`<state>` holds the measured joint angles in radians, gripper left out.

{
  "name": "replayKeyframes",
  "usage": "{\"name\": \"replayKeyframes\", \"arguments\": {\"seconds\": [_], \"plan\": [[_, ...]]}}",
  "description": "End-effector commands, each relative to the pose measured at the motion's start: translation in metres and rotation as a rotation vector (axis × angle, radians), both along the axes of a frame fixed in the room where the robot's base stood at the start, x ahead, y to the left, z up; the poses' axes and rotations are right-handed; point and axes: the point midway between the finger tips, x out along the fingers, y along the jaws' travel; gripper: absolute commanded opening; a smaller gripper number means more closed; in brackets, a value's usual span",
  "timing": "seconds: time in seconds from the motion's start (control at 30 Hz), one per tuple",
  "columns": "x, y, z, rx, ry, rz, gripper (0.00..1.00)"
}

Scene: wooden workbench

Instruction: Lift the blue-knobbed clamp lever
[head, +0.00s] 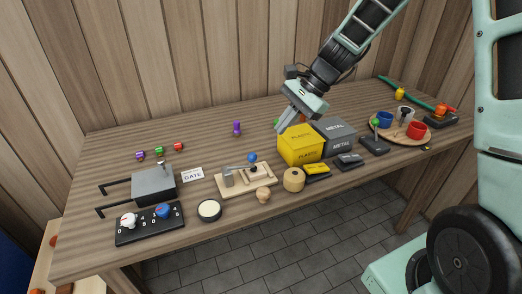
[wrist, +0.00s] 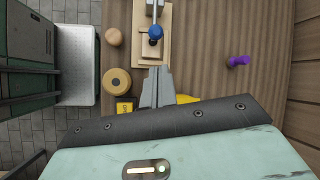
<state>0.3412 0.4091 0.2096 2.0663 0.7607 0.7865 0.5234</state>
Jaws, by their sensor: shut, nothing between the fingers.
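The clamp lever's blue knob (head: 252,157) sits above the right part of a pale wooden board (head: 224,191). A grey arm runs from an upright grey post (head: 228,178) at the board's left toward the knob. In the wrist view the blue knob (wrist: 155,32) is near the top, with the board (wrist: 143,58) under it.
The yellow box (head: 299,147) and grey metal box (head: 337,137) stand right of the clamp. A wooden roll (head: 293,180) and a small round wooden knob (head: 263,195) lie near the front edge. A purple object (head: 237,128) stands behind, with bare bench around it.

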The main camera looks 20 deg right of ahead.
Motion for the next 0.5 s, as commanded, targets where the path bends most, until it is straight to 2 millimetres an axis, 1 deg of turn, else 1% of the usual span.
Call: {"name": "replayKeyframes", "arguments": {"seconds": [0.13,0.23,0.37,0.5], "plan": [[0.000,0.001,-0.002,-0.001,0.000,0.002,0.00],[0.001,0.006,-0.009,0.001,0.001,0.003,0.00],[0.003,0.017,-0.026,0.000,0.004,0.004,0.00],[0.005,0.032,-0.048,0.000,0.004,0.005,0.00]]}}
